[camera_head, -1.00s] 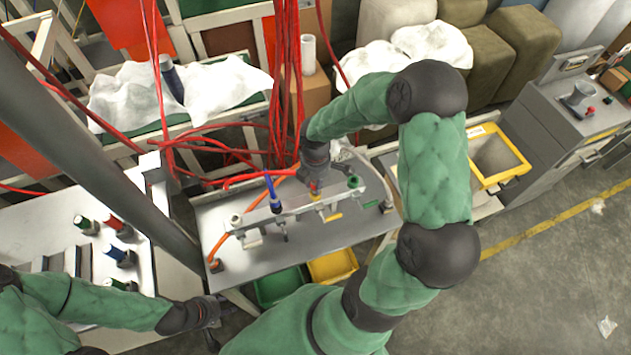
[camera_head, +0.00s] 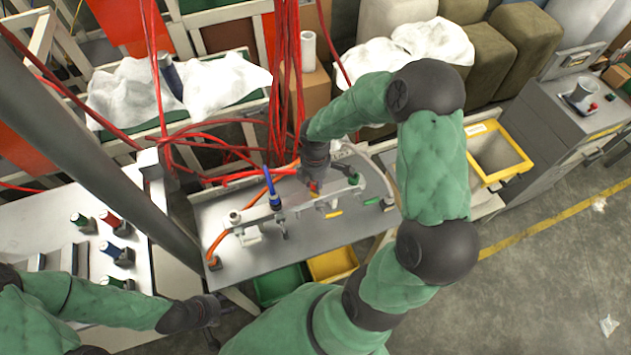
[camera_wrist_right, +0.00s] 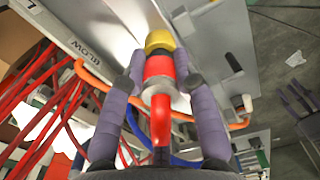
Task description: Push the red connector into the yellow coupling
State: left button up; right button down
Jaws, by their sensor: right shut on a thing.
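The red connector (camera_wrist_right: 158,68) is between the fingers of my right gripper (camera_wrist_right: 160,74) in the right wrist view, with a pale collar and a red hose behind it. Its front end meets the yellow coupling (camera_wrist_right: 160,41) in line; how deep it sits cannot be told. In the head view my right gripper (camera_head: 315,176) points down over the rail on the grey bench, and a bit of the red connector (camera_head: 315,188) shows below it. The yellow coupling is mostly hidden there. My left gripper (camera_head: 213,311) is low at the left, away from the bench; its fingers are unclear.
A blue connector (camera_head: 273,198) stands on the rail left of my right gripper, and a green one (camera_head: 353,178) is to the right. Red hoses (camera_head: 289,80) hang behind. Yellow (camera_head: 333,264) and green bins (camera_head: 281,285) lie below the bench front.

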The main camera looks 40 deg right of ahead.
jog(key=c, duration=0.9)
grip_release()
notch_tip(320, 180, up, 12)
jog(key=shift+f, duration=0.1)
